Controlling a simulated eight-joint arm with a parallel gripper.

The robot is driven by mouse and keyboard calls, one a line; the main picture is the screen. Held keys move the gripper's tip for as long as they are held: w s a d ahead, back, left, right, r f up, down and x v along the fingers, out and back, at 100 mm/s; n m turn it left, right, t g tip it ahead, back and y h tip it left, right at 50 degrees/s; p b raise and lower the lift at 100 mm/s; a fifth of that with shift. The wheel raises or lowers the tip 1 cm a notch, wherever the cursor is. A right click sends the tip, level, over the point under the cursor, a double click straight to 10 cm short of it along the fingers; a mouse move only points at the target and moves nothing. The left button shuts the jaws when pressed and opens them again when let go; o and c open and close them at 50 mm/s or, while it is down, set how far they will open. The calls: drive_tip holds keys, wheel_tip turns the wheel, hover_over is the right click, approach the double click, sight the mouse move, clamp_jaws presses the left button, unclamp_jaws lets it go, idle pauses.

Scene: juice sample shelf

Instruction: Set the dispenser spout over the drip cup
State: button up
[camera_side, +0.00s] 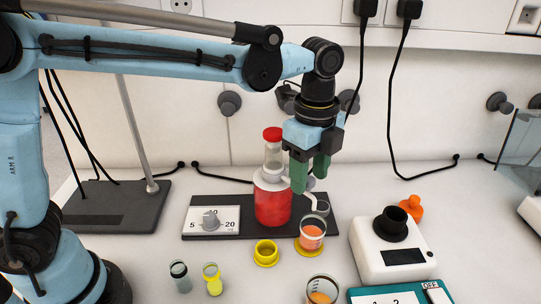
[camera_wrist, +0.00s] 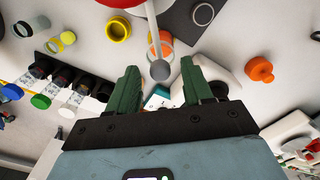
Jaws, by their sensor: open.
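The dispenser (camera_side: 273,203) has a red-filled body, a clear neck and a red cap. Its thin white spout (camera_side: 309,196) also shows in the wrist view (camera_wrist: 154,28), with a grey knob (camera_wrist: 160,70) at its near end. A small round cup (camera_side: 322,208), which looks like the drip cup, stands on the base's right end. In the wrist view this cup (camera_wrist: 203,13) is apart from the spout, to its right. My gripper (camera_side: 310,178) is open, its green fingers pointing down around the knob area. Contact with the knob cannot be told; the wrist view shows a wide gap between the fingers (camera_wrist: 160,80).
A glass of orange juice (camera_side: 312,236) stands in a yellow ring close to the spout. An empty yellow ring (camera_side: 265,253) lies left of it. A white device with a black cup (camera_side: 380,258) and an orange stopper (camera_side: 412,207) stand to the right. Two vials stand front left.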

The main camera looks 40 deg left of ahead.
clamp_jaws()
idle(0.3)
drive_tip(key=shift+w, duration=0.15)
drive_tip(key=w+a+n, duration=0.2)
drive_tip(key=w+n, duration=0.5)
drive_tip(key=n, duration=0.3)
drive_tip(key=shift+a, duration=0.35)
drive_tip(key=shift+w, duration=0.1)
idle(0.5)
unclamp_jaws()
